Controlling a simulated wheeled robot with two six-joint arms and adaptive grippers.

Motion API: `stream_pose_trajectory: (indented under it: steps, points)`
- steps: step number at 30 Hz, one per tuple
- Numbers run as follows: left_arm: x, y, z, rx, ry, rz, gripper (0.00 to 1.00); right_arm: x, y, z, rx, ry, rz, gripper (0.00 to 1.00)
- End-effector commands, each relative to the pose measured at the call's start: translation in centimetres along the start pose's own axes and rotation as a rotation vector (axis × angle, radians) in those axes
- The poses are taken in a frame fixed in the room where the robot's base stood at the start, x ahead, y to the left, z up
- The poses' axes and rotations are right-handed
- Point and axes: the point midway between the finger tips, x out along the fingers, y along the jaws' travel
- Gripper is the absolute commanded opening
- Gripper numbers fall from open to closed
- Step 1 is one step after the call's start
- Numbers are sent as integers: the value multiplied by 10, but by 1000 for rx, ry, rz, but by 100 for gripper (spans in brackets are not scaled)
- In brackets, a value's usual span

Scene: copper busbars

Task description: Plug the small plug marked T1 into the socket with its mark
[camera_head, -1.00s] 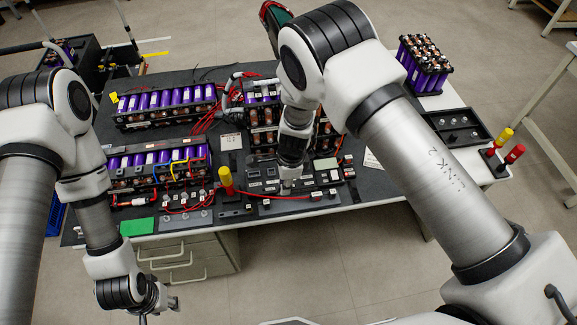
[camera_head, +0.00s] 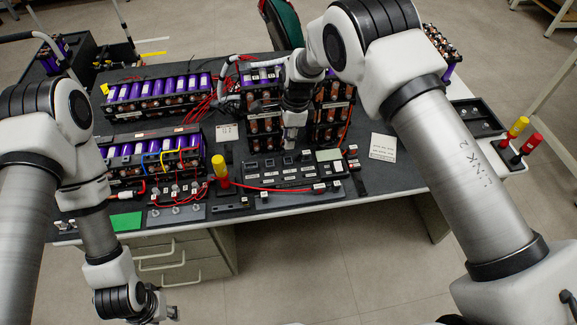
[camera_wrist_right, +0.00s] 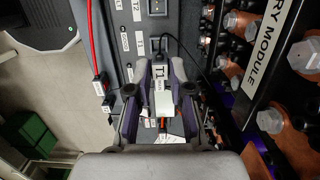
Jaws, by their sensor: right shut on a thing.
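My right gripper (camera_wrist_right: 161,100) is shut on a small white plug (camera_wrist_right: 162,102) whose label seems to read T1. A thin black cable runs from near the plug in the right wrist view. In the head view the right gripper (camera_head: 290,143) is above the back edge of the dark socket board (camera_head: 262,182), apart from it.
Battery modules (camera_head: 157,92) with purple cells stand at the back left. An upright battery block (camera_head: 332,110) is close behind and beside the right gripper. A white card (camera_head: 383,147) lies right.

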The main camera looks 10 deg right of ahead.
Motion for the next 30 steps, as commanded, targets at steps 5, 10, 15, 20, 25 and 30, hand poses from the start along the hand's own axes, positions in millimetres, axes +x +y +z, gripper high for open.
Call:
stream_pose_trajectory:
  steps: [5,10,15,20,25,30]
  points:
    - [1,0,0,0,1,0,40,1,1,0,0,0,-2,0]
    - [4,0,0,0,0,0,40,4,1,0,0,1,-5,0]
    - [18,0,0,0,0,0,40,22,2,-3,0,1,-4,0]
    - [34,0,0,0,0,0,40,44,1,-5,0,1,-5,0]
    - [27,0,0,0,1,0,40,37,1,-4,0,1,-5,0]
    - [26,0,0,0,0,0,40,37,2,-4,0,0,-6,0]
